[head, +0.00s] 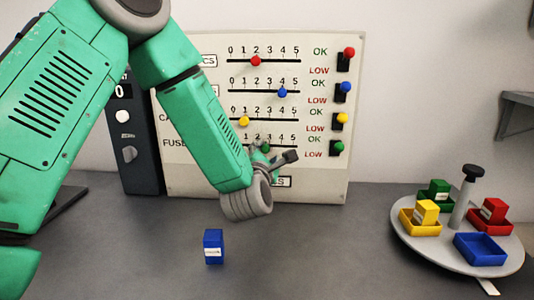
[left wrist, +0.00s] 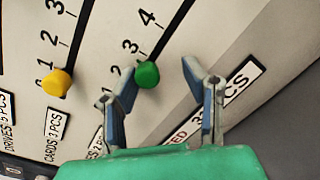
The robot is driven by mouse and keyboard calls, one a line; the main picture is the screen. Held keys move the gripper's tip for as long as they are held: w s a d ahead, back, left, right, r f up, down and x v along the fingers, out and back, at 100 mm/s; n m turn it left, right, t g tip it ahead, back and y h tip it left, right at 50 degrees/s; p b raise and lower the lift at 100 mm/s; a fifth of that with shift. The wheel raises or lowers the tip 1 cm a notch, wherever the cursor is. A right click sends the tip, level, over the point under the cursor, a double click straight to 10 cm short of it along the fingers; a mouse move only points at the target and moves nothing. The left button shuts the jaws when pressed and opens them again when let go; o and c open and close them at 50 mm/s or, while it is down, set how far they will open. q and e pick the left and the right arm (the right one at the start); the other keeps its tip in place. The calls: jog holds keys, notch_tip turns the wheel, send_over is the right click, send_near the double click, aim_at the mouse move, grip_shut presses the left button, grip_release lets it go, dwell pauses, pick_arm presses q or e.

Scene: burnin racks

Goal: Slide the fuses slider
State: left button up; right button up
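The fuses slider is the bottom row of the upright panel (head: 349,175). Its round green knob (head: 265,147) is partly hidden by my gripper in the head view, near the 2 and 3 marks. In the left wrist view the green knob (left wrist: 147,74) shows between the two fingertips. My left gripper (head: 274,155) is at the panel's lower row. It also shows in the left wrist view (left wrist: 158,72), with its fingers spread on either side of the knob. I cannot tell whether a finger touches it. My right gripper is not in view.
Red (head: 256,61), blue (head: 283,92) and yellow (head: 244,121) slider knobs sit above, with OK/LOW switches at the right. A blue box (head: 213,246) stands on the table in front. A round tray (head: 412,238) with coloured bins is at the right.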

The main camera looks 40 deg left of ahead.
pick_arm(q)
jog(key=v, duration=1.2)
jog(key=shift+d, duration=0.2)
